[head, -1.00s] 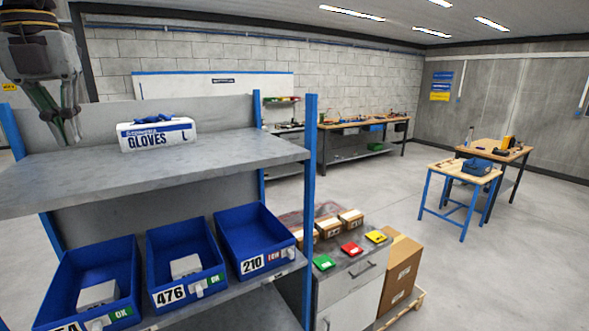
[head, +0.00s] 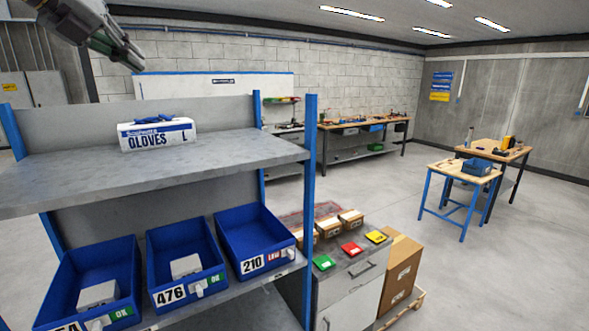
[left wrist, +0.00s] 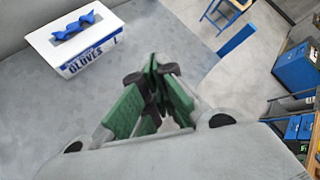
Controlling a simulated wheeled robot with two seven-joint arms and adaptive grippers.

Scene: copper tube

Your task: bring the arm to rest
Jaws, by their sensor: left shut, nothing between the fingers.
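My left gripper (head: 122,50) is at the top left of the head view, raised above the shelf's upper board and pointing right and down. Its fingers are together with nothing between them. In the left wrist view its green-padded fingers (left wrist: 155,95) meet over the grey board. No right gripper shows in either view.
A white glove box (head: 157,134) with blue gloves on top stands on the grey upper shelf board (head: 225,160), also seen in the left wrist view (left wrist: 75,40). Blue bins (head: 255,235) sit below. A blue post (head: 310,180) edges the shelf on the right.

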